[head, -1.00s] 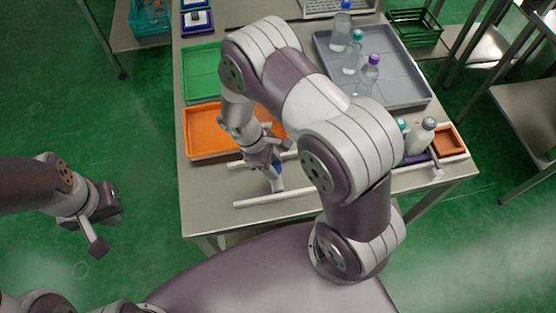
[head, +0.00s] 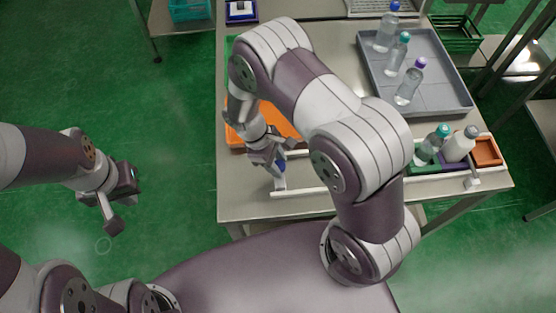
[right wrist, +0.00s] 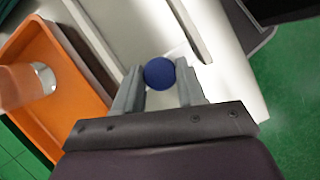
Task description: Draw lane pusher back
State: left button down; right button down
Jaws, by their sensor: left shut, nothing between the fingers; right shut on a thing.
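The lane pusher shows as a blue knob (right wrist: 159,73) in the right wrist view and as a pale lower piece (head: 280,184) in the head view. My right gripper (head: 277,163) is shut on the knob, with a finger on each side of it. The pusher stands near the left end of the lane, beside the front white rail (head: 300,190). My arm hides the middle of the lane. My left gripper (head: 113,225) is shut and empty, off the table's left side above the green floor.
At the lane's right end, a teal-capped bottle (head: 430,148) and a white bottle (head: 459,146) stand in coloured compartments beside an empty orange-brown one (head: 486,152). A grey tray (head: 446,93) holds three bottles. An orange tray (right wrist: 52,112) lies beside my right gripper.

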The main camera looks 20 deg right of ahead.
jog(key=c, duration=0.7)
grip_release()
jog(key=shift+w+a, duration=0.15)
jog(key=shift+a, duration=0.25)
jog(key=shift+d+r, duration=0.1)
jog(key=shift+r, duration=0.1)
pick_arm(q)
jog(key=shift+a+r+p, duration=0.15)
jog(key=shift+r+p, duration=0.65)
pick_arm(e)
jog(key=v, duration=1.2)
jog(key=shift+a+r, duration=0.2)
jog(key=shift+r, duration=0.05)
jog(key=shift+f, duration=0.1)
